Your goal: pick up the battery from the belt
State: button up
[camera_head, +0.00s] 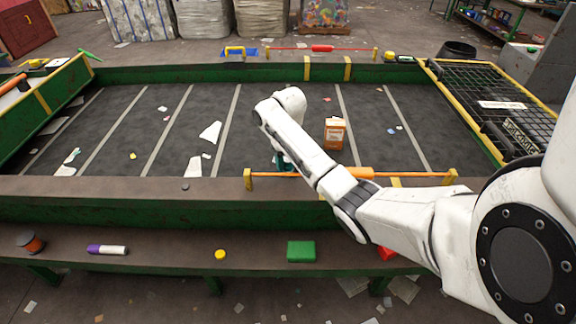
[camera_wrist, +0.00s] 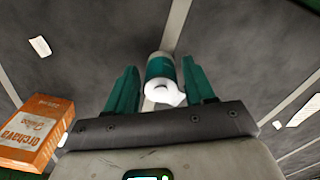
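The battery (camera_wrist: 161,69) shows in the wrist view as a short teal and white cylinder with its pale end turned toward the camera. It lies between the two teal fingers of my gripper (camera_wrist: 159,64). The fingers are apart, with a gap on the battery's left and its right side close to the right finger; I cannot tell if they touch. In the head view my gripper (camera_head: 283,161) is low over the belt (camera_head: 260,110), partly hidden by my arm and the near rail. I cannot make out the battery there.
An orange and white box (camera_head: 334,134) stands on the belt right of my gripper; it also shows in the wrist view (camera_wrist: 36,128). An orange bar (camera_head: 360,173) runs along the near rail. White scraps (camera_head: 210,131) lie left on the belt. A wire grid (camera_head: 495,103) covers its right end.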

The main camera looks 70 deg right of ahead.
grip_shut()
jog(key=shift+r, duration=0.1)
dwell(0.4)
